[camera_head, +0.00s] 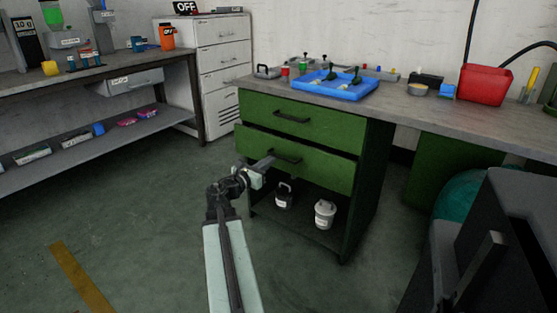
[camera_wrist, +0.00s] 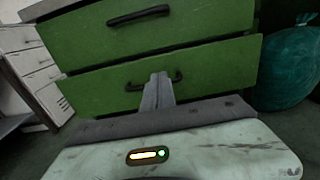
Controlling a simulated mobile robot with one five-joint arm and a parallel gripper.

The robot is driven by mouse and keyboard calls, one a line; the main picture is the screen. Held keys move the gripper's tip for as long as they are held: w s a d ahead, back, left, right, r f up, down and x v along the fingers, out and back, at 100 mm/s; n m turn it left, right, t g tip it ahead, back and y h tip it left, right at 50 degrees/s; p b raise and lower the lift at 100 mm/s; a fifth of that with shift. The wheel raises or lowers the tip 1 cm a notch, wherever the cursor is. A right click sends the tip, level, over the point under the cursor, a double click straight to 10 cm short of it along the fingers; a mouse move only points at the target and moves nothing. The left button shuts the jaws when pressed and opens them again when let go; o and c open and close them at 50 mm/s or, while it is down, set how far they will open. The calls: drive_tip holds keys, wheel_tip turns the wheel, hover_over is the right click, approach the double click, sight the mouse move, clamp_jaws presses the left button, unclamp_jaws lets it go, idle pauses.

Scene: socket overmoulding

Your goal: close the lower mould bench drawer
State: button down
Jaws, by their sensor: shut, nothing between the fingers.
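The lower mould bench drawer (camera_head: 325,169) has a green front and a black bar handle, and stands out a little from the bench. In the wrist view the lower drawer (camera_wrist: 220,70) shows a gap and shadow above its front. The upper green drawer (camera_head: 290,119) sits above it, further back. My gripper (camera_head: 270,160) is shut and empty, its tips at or just before the lower drawer's front, by the left part of the handle. In the wrist view the gripper (camera_wrist: 159,80) overlaps the handle (camera_wrist: 175,77); I cannot tell whether it touches.
The open shelf below the drawers holds a white tub (camera_head: 325,214) and a dark weight-like item (camera_head: 284,196). A blue tray (camera_head: 336,85) lies on the benchtop. A teal bag (camera_head: 470,195) stands right. White cabinets (camera_head: 222,60) stand behind left.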

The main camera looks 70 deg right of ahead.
sight(293, 145)
drive_tip(key=x, duration=1.2)
drive_tip(key=shift+d, duration=0.4)
